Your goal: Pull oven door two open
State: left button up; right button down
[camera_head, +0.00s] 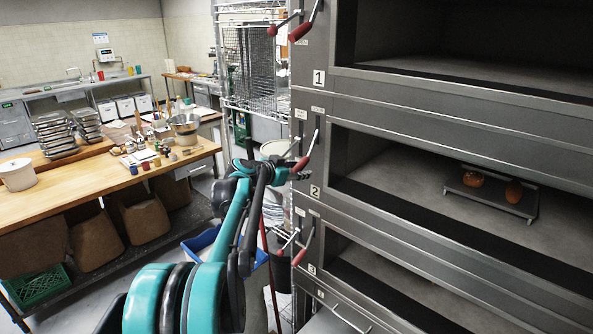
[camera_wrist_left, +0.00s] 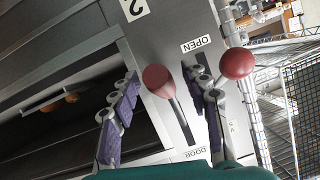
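Oven deck two (camera_head: 400,170), marked by a "2" plate, shows its wide opening with a small tray (camera_head: 487,196) holding round loaves inside. Whether a glass door covers the opening I cannot tell. The red-knobbed lever (camera_head: 301,164) of deck two sits left of the opening. In the left wrist view the lever (camera_wrist_left: 158,80) runs along a slot labelled "DOOR" and "OPEN". My left gripper (camera_head: 274,170) is at this lever; its purple-padded fingers (camera_wrist_left: 163,92) are apart, with the lever between them and no visible grip. My right gripper is not in view.
A second red knob (camera_wrist_left: 237,63) stands just outside the right finger. Decks one and three have similar levers above (camera_head: 302,31) and below (camera_head: 303,256). A wire rack (camera_head: 250,60) stands behind; a wooden bench (camera_head: 100,175) with clutter is at left.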

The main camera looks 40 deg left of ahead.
pick_arm(q)
jog(key=v, duration=1.2)
jog(key=shift+f, duration=0.1)
jog(key=s+d+f+g+h+b, duration=0.1)
jog(key=s+d+f+g+b, duration=0.2)
jog(key=d+f, duration=0.8)
jog(key=s+d+f+g+h+b, duration=0.1)
jog(key=s+d+f+b, duration=0.1)
jog(key=d+f+b, duration=0.8)
jog(key=s+d+f+n+g+y+b, duration=0.1)
jog(key=s+d+f+b, duration=0.1)
jog(key=s+d+f, duration=0.4)
jog(key=s+d+f+n+g+b, duration=0.1)
jog(key=s+d+f, duration=0.6)
jog(key=f, duration=0.7)
jog(key=shift+s+d+g+y+b, duration=0.15)
jog(key=shift+s+g+y+b, duration=0.25)
jog(key=shift+s, duration=0.45)
